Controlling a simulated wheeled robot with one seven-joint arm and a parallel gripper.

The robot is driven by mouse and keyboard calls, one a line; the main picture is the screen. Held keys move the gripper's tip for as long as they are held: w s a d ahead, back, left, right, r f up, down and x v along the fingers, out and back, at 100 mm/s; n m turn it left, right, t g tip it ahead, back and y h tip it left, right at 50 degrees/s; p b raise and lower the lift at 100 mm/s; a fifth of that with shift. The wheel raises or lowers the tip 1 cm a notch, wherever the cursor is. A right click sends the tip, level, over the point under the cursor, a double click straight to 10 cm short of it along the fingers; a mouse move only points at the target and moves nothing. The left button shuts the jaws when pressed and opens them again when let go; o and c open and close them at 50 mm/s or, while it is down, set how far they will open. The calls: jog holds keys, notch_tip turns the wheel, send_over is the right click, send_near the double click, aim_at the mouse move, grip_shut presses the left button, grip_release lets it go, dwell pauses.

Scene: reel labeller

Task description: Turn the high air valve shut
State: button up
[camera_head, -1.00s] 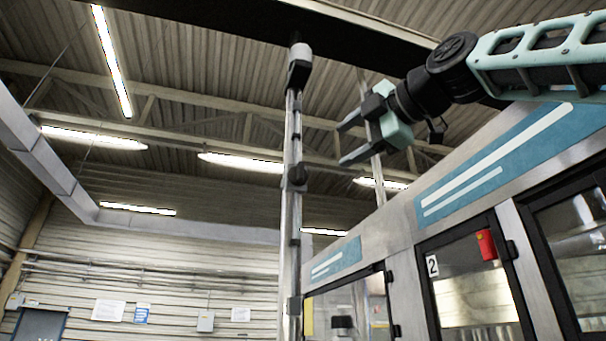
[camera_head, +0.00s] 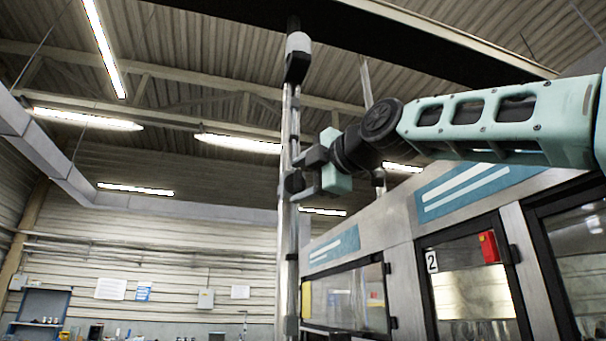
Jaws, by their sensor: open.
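The high air valve is a dark round knob (camera_head: 292,183) on a tall thin metal pipe (camera_head: 286,235), which stands left of the machine. My gripper (camera_head: 299,175) is open at the pipe, at the height of the knob, with its fingers pointing left. The fingertips overlap the knob in the picture. I cannot tell whether they touch it or how far in depth they are from it. Part of the knob merges with the dark fingers, so its handle's angle is unclear.
A steel machine cabinet with glass doors (camera_head: 470,290) fills the lower right below my arm. A dark fitting with a pale top (camera_head: 298,55) sits high on the pipe. A dark overhead beam (camera_head: 420,35) crosses above. The space left of the pipe is open.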

jog(key=c, duration=1)
